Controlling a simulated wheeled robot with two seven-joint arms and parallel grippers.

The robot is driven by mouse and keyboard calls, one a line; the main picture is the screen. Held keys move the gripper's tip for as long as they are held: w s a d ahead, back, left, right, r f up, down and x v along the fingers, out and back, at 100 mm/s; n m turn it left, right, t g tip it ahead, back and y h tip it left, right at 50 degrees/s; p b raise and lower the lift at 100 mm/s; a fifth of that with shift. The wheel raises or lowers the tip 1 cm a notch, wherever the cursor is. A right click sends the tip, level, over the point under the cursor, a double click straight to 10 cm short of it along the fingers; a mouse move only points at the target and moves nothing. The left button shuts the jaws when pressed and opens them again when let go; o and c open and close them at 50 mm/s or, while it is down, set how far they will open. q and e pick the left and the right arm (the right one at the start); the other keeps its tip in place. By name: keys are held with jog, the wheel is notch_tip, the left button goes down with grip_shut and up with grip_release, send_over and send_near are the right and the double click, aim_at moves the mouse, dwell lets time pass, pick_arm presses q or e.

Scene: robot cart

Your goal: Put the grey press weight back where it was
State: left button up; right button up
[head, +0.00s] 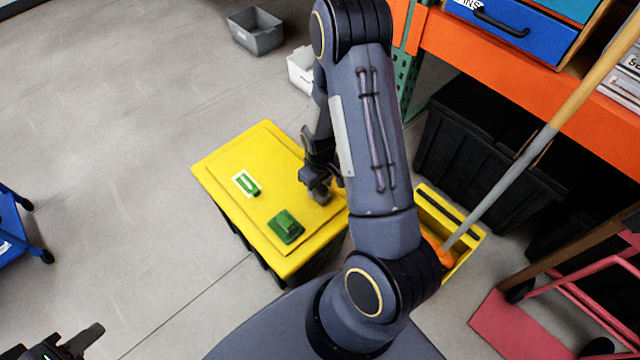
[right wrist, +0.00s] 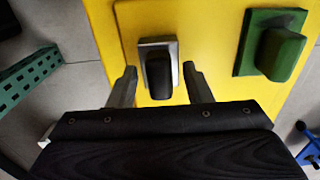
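The grey press weight (right wrist: 144,46) has a light grey base and a dark raised handle. It sits on the yellow lid (head: 235,155). In the head view, the weight (head: 320,194) shows partly under my right gripper (head: 320,175). In the right wrist view, my right gripper (right wrist: 158,84) is open, with one finger on each side of the dark handle and a gap to it. A green block-shaped piece (head: 286,226) stands on the lid, also in the right wrist view (right wrist: 277,50). A small green piece with a white border (head: 247,184) lies further left. My left gripper (head: 85,342) is at the bottom left, partly cut off.
A yellow bin (head: 466,246) with a broom handle (head: 545,135) leaning from it stands right of the lid. Black crates (head: 485,145), an orange shelf (head: 520,72) and a red cart (head: 510,325) are further right. Grey floor is open to the left.

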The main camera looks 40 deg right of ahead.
jog(key=shift+r, duration=0.1)
jog(key=shift+r, duration=0.3)
jog(key=s+a+r+m+t+y+p, duration=0.1)
jog(key=s+a+r+t+p, duration=0.15)
jog(key=r, duration=1.05)
jog(key=s+a+r+m+t+y+p, duration=0.1)
jog(key=s+a+r+y, duration=0.2)
jog(key=r, duration=1.1)
jog(key=s+a+r+t, duration=0.2)
jog(key=s+a+r, duration=0.3)
jog(key=s, duration=0.4)
jog(key=shift+s+a+r+m, duration=0.15)
jog(key=shift+a+r+m, duration=0.2)
jog(key=shift+a, duration=0.2)
jog(key=shift+r, duration=0.1)
notch_tip(320, 180, up, 18)
jog(key=p, duration=1.8)
